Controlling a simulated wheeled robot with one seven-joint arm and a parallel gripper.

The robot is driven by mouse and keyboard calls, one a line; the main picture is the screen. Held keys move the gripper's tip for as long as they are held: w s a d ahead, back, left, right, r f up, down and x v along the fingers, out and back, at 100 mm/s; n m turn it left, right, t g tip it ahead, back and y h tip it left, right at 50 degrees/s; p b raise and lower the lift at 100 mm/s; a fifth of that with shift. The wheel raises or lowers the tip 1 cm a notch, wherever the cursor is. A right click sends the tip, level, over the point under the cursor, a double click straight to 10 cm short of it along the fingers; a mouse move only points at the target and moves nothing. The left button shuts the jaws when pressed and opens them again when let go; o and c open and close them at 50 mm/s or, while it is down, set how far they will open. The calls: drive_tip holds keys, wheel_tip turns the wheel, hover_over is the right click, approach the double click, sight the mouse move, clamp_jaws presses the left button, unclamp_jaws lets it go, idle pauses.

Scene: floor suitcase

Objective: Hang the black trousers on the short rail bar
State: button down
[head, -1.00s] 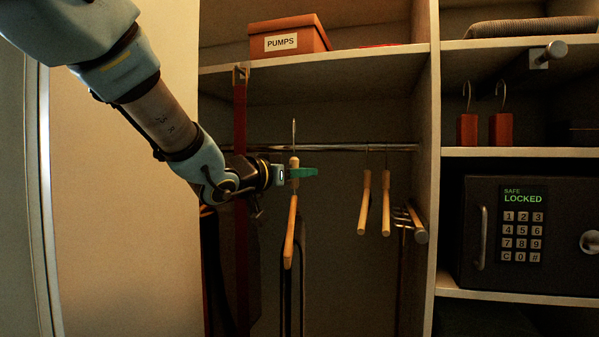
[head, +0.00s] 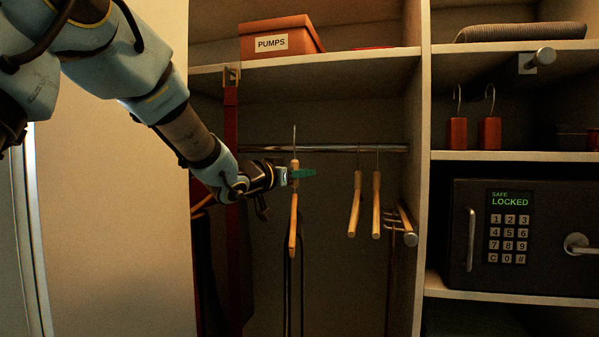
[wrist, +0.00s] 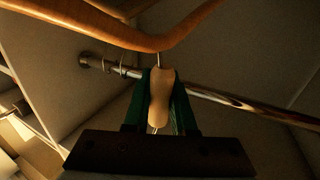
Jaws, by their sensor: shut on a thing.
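My gripper (head: 302,174) has green fingers and is shut on a wooden hanger (head: 293,225) near its top. In the wrist view the green fingers close on a pale wooden piece (wrist: 160,95). The hanger is seen almost edge-on in the head view, hook upward. Dark narrow cloth, seemingly the black trousers (head: 288,300), hangs below it. A chrome rail (head: 330,149) spans the left compartment and also shows in the wrist view (wrist: 225,100). The hook overlaps the rail in the head view; I cannot tell whether they touch.
Two wooden hangers (head: 355,205) hang right of my gripper. A multi-arm rack (head: 405,230) is beside the divider (head: 422,120). A red strap (head: 231,130) and dark clothes (head: 205,270) are left. A safe (head: 525,235) stands right; a PUMPS box (head: 278,38) is above.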

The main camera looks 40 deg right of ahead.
drive_tip(key=w+d+f+p, duration=0.2)
drive_tip(key=w+d+p, duration=0.3)
drive_tip(key=d, duration=0.6)
drive_tip(key=shift+w+d+f, duration=0.25)
drive_tip(key=shift+w+d, duration=0.15)
drive_tip(key=shift+w, duration=0.85)
drive_tip(key=shift+f, duration=0.3)
idle(0.5)
